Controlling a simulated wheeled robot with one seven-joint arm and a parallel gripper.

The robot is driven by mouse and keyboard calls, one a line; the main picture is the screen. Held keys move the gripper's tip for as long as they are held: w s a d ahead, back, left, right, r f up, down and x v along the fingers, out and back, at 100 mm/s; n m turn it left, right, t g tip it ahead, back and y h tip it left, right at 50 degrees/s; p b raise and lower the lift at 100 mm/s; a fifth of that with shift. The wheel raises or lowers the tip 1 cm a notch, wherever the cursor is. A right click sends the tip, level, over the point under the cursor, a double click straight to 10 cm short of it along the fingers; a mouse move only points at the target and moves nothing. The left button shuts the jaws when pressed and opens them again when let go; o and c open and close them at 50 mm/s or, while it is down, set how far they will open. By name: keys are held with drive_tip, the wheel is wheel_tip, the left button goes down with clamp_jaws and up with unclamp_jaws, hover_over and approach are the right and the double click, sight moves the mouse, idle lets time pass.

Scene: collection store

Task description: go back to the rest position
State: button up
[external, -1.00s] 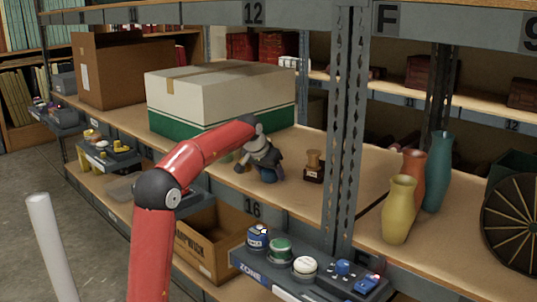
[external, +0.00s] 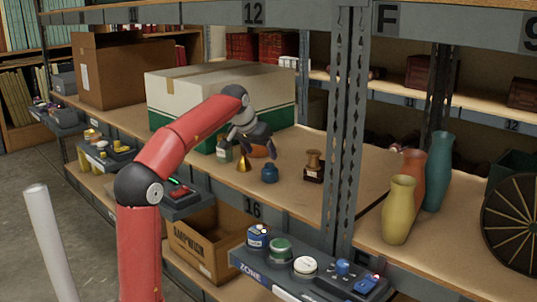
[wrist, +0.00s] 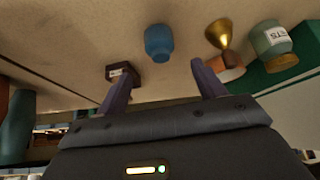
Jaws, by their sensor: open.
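My gripper (external: 262,139) is raised above the shelf board in front of the white and green box, at the end of my red arm. In the wrist view its two fingers (wrist: 160,88) are spread apart with nothing between them. Below it on the shelf stand a small blue jar (external: 269,174), a brass cone-shaped piece (external: 243,165), and a green labelled jar (external: 224,154). An orange item (external: 259,151) is partly hidden behind the gripper. A brown spool-like piece on a dark base (external: 313,167) stands to the right. The gripper touches none of them as far as I can see.
The white and green box (external: 215,92) stands behind the small objects. A steel upright (external: 343,130) is to the right, with yellow (external: 398,212), orange and teal vases beyond it. A control panel (external: 300,270) and an open cardboard box (external: 205,245) are below the shelf edge.

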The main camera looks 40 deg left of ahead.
drive_tip(key=shift+s+r, duration=0.4)
drive_tip(key=shift+r, duration=0.2)
drive_tip(key=shift+d, duration=0.1)
